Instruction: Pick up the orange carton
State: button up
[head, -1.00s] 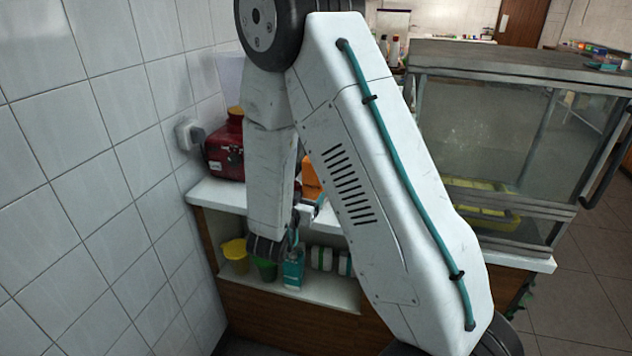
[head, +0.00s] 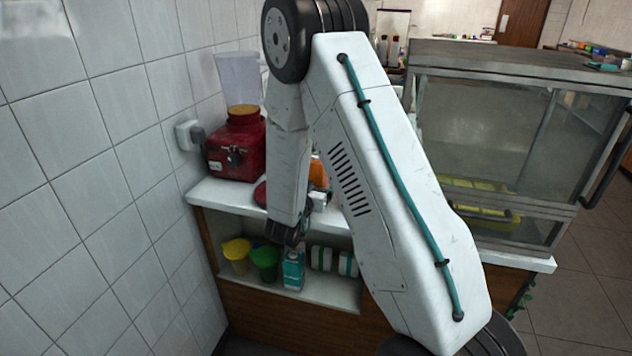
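An orange thing (head: 318,174), likely the orange carton, stands on the white counter (head: 222,196). My arm hides most of it, and only a strip shows between two arm links. My arm reaches down in front of the counter, and its dark wrist joint (head: 288,232) is at about the counter's front edge. The fingers of my gripper do not show clearly, so I cannot tell whether it is open or what gap lies between it and the orange thing.
A red dispenser (head: 236,150) stands at the counter's left, by the tiled wall. A glass case (head: 490,130) fills the right.

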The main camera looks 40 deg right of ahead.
jog(key=shift+c, duration=0.3)
jog(key=c, duration=1.2)
jog(key=shift+r, duration=0.1)
